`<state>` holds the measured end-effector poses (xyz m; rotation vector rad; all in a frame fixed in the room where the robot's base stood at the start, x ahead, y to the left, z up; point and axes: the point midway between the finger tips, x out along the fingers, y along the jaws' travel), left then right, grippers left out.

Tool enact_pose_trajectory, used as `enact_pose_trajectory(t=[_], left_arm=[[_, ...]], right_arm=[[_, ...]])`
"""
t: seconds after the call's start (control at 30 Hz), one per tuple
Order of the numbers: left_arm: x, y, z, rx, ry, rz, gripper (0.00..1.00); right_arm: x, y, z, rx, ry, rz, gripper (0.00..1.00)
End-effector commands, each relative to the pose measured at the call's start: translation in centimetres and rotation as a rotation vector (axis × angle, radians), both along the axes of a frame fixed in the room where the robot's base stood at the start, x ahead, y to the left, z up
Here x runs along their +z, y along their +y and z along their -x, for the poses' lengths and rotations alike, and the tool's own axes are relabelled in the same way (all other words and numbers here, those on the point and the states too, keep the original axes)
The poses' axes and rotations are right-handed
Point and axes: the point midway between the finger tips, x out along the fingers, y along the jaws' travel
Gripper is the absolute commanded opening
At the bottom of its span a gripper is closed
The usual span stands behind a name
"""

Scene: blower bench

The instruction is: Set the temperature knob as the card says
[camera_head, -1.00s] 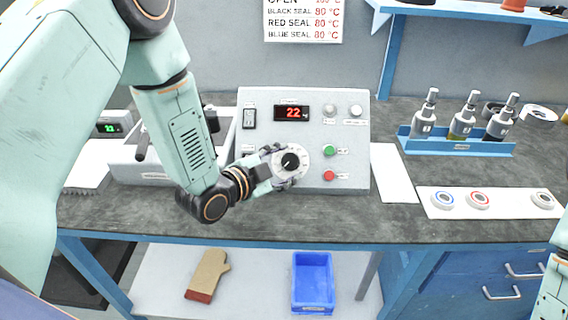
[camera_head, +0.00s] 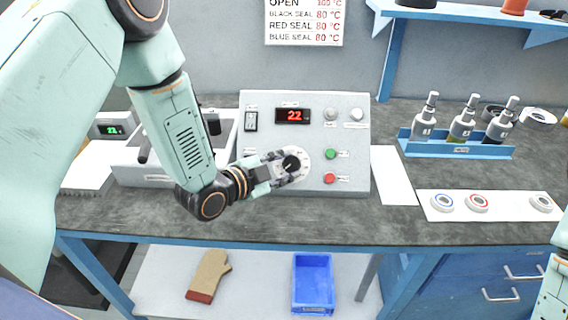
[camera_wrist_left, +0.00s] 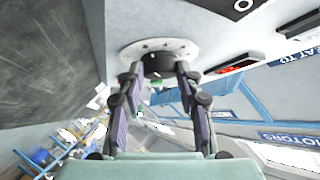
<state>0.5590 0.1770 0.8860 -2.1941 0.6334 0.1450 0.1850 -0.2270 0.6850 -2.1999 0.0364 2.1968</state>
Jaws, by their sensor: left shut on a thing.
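The temperature knob (camera_head: 291,163) is black with a white mark, on a pale round dial on the control box (camera_head: 352,186). My left gripper (camera_head: 284,168) is at the knob, its fingers shut on it. In the left wrist view the fingers of my left gripper (camera_wrist_left: 158,80) close around the dark knob (camera_wrist_left: 158,64) in front of the pale dial (camera_wrist_left: 160,46). The red display (camera_head: 292,116) reads 22. My right gripper is not in view.
A green button (camera_head: 330,154) and a red button (camera_head: 329,178) sit right of the dial.

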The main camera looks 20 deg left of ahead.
Motion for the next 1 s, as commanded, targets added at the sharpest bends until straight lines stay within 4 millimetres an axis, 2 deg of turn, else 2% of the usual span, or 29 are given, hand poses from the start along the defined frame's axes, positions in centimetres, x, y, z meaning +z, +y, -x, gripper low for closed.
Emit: enact_pose_trajectory(t=[0.2,1.0], left_arm=[[0.8,0.2,-0.2,-0.109,0.026,-0.104,0.04],[1.6,0.2,-1.0,-0.625,0.169,-0.602,0.04]], right_arm=[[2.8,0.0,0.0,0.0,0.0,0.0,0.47],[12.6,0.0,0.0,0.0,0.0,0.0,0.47]])
